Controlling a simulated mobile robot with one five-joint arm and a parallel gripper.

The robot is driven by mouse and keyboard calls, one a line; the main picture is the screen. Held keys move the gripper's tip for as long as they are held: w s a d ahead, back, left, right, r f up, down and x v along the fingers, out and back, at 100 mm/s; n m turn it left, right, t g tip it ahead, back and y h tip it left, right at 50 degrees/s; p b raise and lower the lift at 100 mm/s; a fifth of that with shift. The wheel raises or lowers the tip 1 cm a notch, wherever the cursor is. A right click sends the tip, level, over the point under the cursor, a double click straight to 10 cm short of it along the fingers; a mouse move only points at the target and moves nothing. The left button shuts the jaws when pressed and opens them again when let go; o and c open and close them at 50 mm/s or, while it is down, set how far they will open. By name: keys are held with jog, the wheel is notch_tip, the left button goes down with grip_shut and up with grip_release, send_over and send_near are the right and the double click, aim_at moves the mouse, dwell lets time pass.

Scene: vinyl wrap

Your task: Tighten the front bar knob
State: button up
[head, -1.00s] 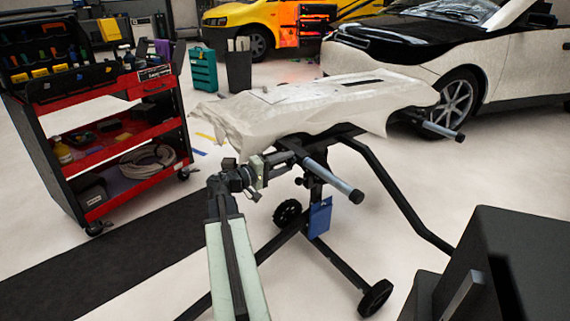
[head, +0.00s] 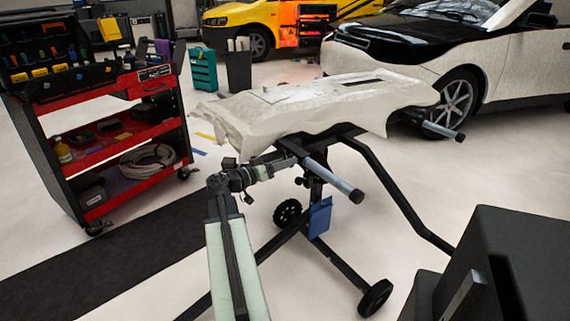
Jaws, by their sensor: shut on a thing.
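The work stand holds a white wrapped panel (head: 310,108). Its front bar (head: 333,180) is a grey padded tube that sticks out toward me, with a dark end cap. My gripper (head: 284,163) is at the inner end of this bar, just below the panel's front edge. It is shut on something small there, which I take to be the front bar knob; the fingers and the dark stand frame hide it. A second padded bar (head: 442,131) sticks out at the stand's far right.
A red and black tool cart (head: 120,140) stands at the left. A blue cloth or pouch (head: 320,217) hangs on the stand's post. A dark box (head: 530,260) fills the lower right. A white and black car (head: 455,65) stands behind. Open floor lies around the stand.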

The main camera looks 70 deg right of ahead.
jog(key=m, duration=0.6)
jog(key=shift+s+f, duration=0.1)
jog(key=shift+m, duration=0.3)
dwell(0.3)
jog(key=o, duration=1.4)
jog(key=v, duration=0.7)
jog(key=shift+w+a, duration=0.25)
jog(key=shift+a, duration=0.1)
